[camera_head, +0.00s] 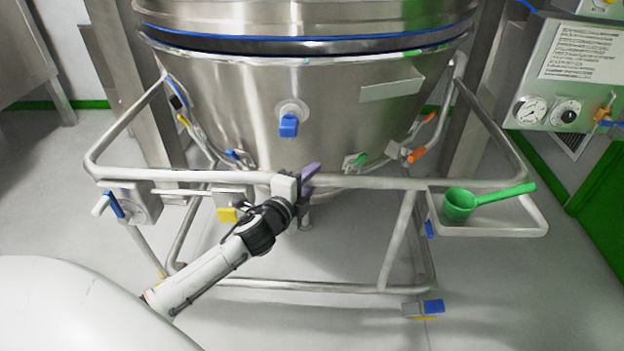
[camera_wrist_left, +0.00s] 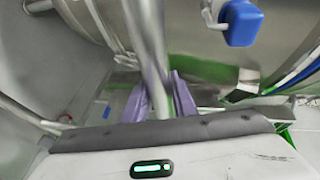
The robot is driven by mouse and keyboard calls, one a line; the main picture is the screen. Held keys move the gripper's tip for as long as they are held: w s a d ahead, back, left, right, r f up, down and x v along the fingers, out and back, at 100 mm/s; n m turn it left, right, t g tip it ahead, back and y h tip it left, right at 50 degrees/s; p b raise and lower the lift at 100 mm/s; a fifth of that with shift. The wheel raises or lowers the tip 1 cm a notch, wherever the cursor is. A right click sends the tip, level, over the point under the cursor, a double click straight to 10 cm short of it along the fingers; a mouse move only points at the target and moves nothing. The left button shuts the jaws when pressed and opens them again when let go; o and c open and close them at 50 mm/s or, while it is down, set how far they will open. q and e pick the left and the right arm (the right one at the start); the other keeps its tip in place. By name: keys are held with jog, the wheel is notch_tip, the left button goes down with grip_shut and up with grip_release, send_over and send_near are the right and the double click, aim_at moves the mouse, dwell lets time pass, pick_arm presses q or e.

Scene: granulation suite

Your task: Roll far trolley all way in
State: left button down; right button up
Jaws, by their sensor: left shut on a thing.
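The trolley (camera_head: 385,288) is a tubular steel frame around a large steel bowl (camera_head: 230,95) in the head view. Its front rail (camera_head: 380,183) runs across the picture. My left gripper (camera_head: 305,180), with purple fingers, is shut on this rail near its middle. In the left wrist view, the purple fingers (camera_wrist_left: 160,95) stand either side of the steel rail (camera_wrist_left: 148,50). The bowl sits below a wide steel rim with blue seal lines. My right gripper is not in view.
A small tray (camera_head: 490,228) at the trolley's right holds a green scoop (camera_head: 460,204). A caster with a blue pedal (camera_head: 433,306) shows at the lower right. A gauge panel (camera_head: 555,112) stands at the right. The grey floor in front is clear.

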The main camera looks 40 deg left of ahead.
pick_arm(q)
jog(key=c, duration=1.6)
grip_release()
jog(key=shift+a+r, duration=0.25)
jog(key=shift+a, duration=0.05)
jog(key=shift+o, duration=0.7)
jog(key=shift+d+f, duration=0.1)
jog(key=p+v, duration=0.1)
jog(key=v, duration=0.9)
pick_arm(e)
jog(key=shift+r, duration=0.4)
pick_arm(q)
jog(key=shift+s+d, duration=0.1)
jog(key=shift+s, duration=0.1)
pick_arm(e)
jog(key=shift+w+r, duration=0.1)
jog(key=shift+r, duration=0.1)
